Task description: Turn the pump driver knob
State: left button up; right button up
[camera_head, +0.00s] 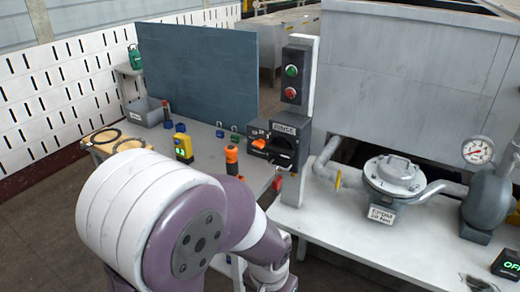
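A dark control box (287,128) with a white label on top stands at the table's right end; the label is too small to read surely. A black rotary knob (284,146) is on its front, and a smaller unit with an orange handle (258,143) is beside it. At the lower right edge is a black box with a green lit display (508,266) that seems to read "OFF", partly cut off. I cannot tell which of these is the pump driver. One of my arms fills the lower left and middle; its gripper does not show. My other gripper is out of view.
A grey pump (487,203), a pressure gauge (478,150) and a round valve body (395,175) with pipes stand on the right bench (365,240). A post with green and red buttons (291,92) rises behind the box. Small tools, including a yellow device (183,147), lie on the left table.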

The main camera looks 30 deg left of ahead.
aim_at(260, 144)
jog(key=i+j+u, duration=0.2)
jog(key=j, duration=0.3)
jog(key=i+j+u, duration=0.2)
jog(key=i+j, duration=0.15)
jog(key=j, duration=0.15)
jog(key=i+j+u, duration=0.2)
jog(key=i+j, duration=0.15)
jog(key=j, duration=0.1)
